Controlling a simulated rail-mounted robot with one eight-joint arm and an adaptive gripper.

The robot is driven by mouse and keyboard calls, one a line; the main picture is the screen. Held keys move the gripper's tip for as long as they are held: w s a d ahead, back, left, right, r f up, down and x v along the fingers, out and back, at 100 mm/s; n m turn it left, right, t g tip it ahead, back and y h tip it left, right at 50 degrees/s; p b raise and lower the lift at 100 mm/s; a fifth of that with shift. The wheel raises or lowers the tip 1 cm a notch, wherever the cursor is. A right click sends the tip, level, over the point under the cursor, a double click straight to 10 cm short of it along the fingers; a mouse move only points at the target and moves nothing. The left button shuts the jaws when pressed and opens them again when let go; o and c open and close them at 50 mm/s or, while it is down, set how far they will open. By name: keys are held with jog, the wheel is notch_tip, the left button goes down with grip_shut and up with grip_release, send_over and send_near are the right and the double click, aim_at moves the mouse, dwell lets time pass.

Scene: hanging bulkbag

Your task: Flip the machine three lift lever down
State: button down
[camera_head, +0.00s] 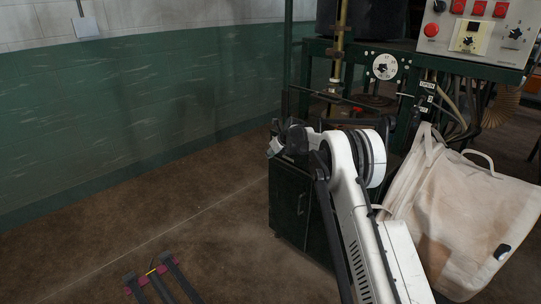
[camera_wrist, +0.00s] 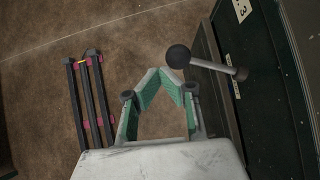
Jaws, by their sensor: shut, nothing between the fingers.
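In the wrist view, a lever with a black ball knob (camera_wrist: 178,56) on a grey rod sticks out leftward from a dark machine side. A label ending in "3" (camera_wrist: 241,9) is above it on the dark panel. My gripper (camera_wrist: 161,73), with green-padded fingers, is shut and empty, its tips together. The tips appear just below and left of the knob in the picture; I cannot tell whether they touch it. In the head view, my white arm reaches to the dark cabinet (camera_head: 289,205), and I cannot make out the lever there.
A large pale bulk bag (camera_head: 465,215) hangs right of my arm. A control panel (camera_head: 480,30) with red buttons and a dial (camera_head: 385,67) are above. A dark rack with pink parts (camera_head: 155,279) lies on the floor at lower left; open brown floor lies around it.

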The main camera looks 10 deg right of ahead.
jog(key=s+r+p, duration=0.2)
jog(key=s+r, duration=0.6)
jog(key=s, duration=0.1)
jog(key=shift+s+a+r, duration=0.2)
jog(key=shift+a, duration=0.1)
